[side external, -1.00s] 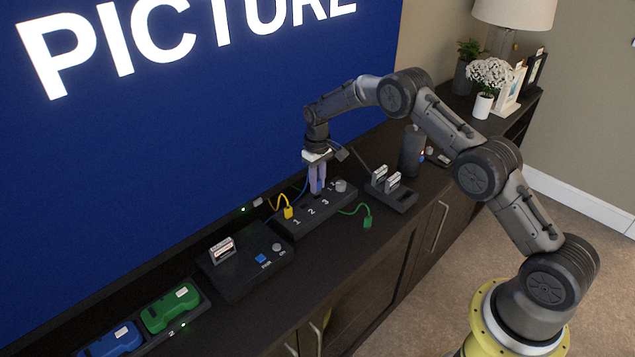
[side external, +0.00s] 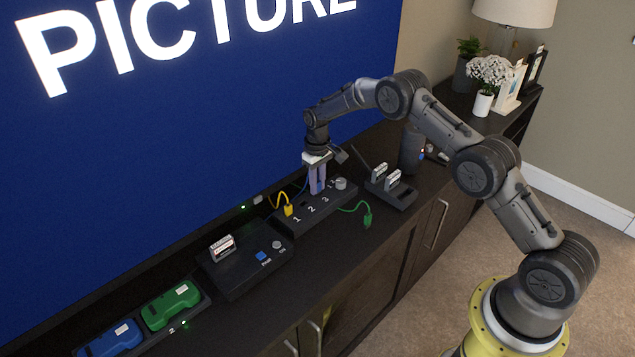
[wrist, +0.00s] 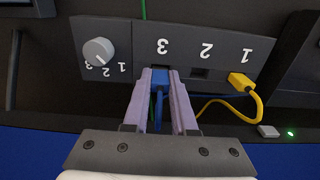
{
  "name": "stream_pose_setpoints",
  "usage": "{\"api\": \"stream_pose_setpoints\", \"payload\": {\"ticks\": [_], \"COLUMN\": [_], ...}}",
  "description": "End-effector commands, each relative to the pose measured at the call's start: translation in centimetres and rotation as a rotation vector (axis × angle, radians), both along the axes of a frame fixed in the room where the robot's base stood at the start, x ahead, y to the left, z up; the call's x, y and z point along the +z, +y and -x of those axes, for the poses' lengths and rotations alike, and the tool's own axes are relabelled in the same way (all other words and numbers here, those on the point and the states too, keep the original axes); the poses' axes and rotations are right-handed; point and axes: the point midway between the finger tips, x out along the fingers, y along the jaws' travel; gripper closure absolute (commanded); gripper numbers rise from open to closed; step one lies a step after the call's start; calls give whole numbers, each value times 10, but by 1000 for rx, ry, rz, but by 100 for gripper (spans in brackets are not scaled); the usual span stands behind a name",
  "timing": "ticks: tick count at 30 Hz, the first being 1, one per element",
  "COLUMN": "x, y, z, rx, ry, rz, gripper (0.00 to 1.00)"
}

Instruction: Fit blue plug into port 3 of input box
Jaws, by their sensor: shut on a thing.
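The input box (side external: 300,222) is a dark unit on the cabinet, marked 1, 2 and 3, with a grey round knob (wrist: 98,50) beside the 3. My gripper (wrist: 160,80) is shut on the blue plug (wrist: 159,78) with two pale purple fingers. In the wrist view the plug's front end is at port 3, directly by the 3 mark; how deep it sits is hidden. Port 2 (wrist: 200,72) is empty. The yellow plug (wrist: 241,81) is at port 1. The green plug (side external: 367,220) lies on the cabinet in front of the box.
A console (side external: 240,268) with a cartridge and blue button stands left of the box. Blue (side external: 112,337) and green (side external: 170,305) controllers rest in a tray at far left. A dark holder with cards (side external: 400,197) stands right of the box. The screen rises behind.

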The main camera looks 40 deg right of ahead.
Motion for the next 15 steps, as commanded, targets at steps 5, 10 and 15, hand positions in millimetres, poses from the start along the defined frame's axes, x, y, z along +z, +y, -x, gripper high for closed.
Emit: {"api": "stream_pose_setpoints", "payload": {"ticks": [5,10,15], "x": [-4,-8,-12], "y": [0,0,0], "z": [0,0,0], "rx": [0,0,0], "ry": [0,1,1], "rz": [0,0,0], "gripper": [100,100,100]}}
